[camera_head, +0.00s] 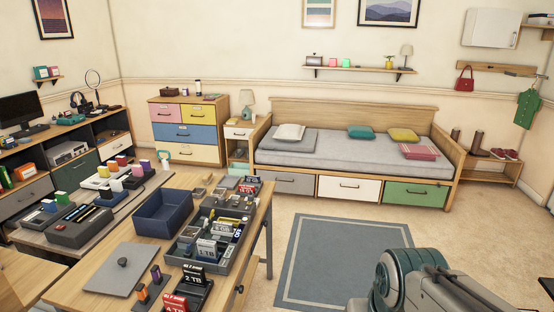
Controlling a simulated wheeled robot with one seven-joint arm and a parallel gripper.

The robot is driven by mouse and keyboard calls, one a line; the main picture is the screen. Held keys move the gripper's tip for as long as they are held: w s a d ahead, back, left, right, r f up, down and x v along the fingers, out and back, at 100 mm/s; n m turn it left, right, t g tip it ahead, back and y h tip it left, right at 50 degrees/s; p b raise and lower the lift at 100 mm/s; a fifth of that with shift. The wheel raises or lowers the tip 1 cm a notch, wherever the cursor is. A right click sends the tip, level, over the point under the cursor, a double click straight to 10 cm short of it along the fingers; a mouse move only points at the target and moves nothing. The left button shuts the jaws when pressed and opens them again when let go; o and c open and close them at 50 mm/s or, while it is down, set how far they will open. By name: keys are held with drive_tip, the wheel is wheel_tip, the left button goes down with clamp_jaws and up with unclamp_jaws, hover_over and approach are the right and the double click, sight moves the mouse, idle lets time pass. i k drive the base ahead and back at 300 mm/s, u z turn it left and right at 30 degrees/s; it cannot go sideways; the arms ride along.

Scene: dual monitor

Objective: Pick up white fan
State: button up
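I cannot make out a white fan for certain. A small white and teal item with a rounded top (164,157) stands at the far end of the desks, in front of the colored dresser; it is too small to tell whether it is a fan. Part of my arm shows at the bottom right, over the floor near the rug. My gripper's fingertips are not visible.
A wooden desk (92,290) holds a blue bin (162,222), a grey tray of boxed drives (176,256) and a grey panel (122,268). A bed (350,152) with drawers stands at the back. The blue rug (345,255) and the floor around it are clear.

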sight(217, 192)
drive_tip(key=z, duration=0.3)
drive_tip(key=i, duration=2.9)
drive_tip(key=u, duration=1.8)
drive_tip(key=i, duration=0.8)
drive_tip(key=u, duration=0.8)
